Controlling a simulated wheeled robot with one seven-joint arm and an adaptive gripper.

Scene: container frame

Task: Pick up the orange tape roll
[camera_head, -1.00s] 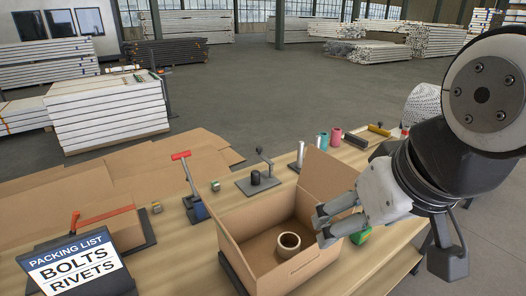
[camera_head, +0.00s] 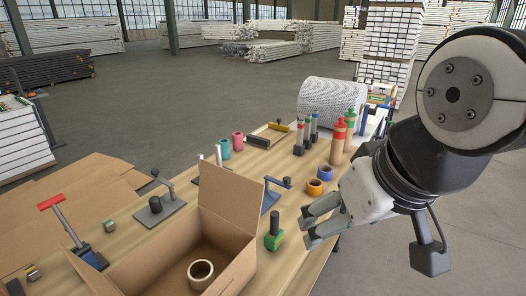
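The orange tape roll (camera_head: 314,187) lies on the wooden workbench (camera_head: 290,205), toward its right edge. My gripper (camera_head: 305,228) is in front of it and a little left in the picture, with its two fingers apart and nothing between them. The gripper looks to be above the bench edge; its exact height is hard to tell. A blue tape roll (camera_head: 325,172) sits right behind the orange one.
An open cardboard box (camera_head: 235,190) with a cream tape roll (camera_head: 200,274) inside stands at the left. A green-based tool (camera_head: 273,235) stands between box and gripper. Orange-red bottles (camera_head: 338,143) and a large white mesh roll (camera_head: 332,100) are farther back.

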